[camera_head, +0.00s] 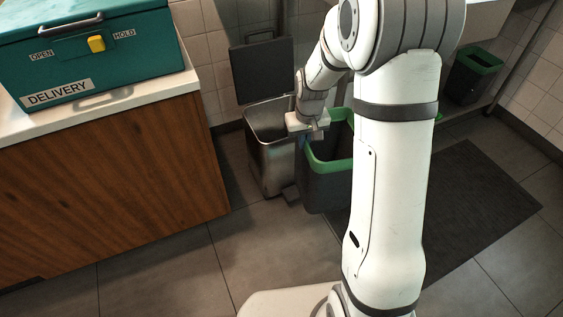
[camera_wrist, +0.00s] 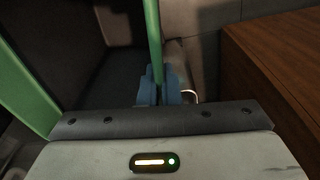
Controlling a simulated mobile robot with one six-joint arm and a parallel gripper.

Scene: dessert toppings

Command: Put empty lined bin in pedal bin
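A dark bin with a green rim (camera_head: 330,190) is beside the pedal bin, to its right, partly hidden behind my arm. My gripper (camera_head: 308,137) is at its left rim. In the wrist view, the blue fingertips (camera_wrist: 159,92) are closed on the green rim (camera_wrist: 153,40), one on each side. The dark inside of the bin (camera_wrist: 100,75) shows no contents. The steel pedal bin (camera_head: 267,160) stands near the wall with its dark lid (camera_head: 261,69) raised. I cannot tell whether the held bin touches the floor.
A wooden counter (camera_head: 120,190) with a teal delivery box (camera_head: 95,55) stands at the left. Another green-rimmed bin (camera_head: 472,78) stands at the back right. A dark mat (camera_head: 470,205) lies on the tiled floor at right. The front floor is mostly clear.

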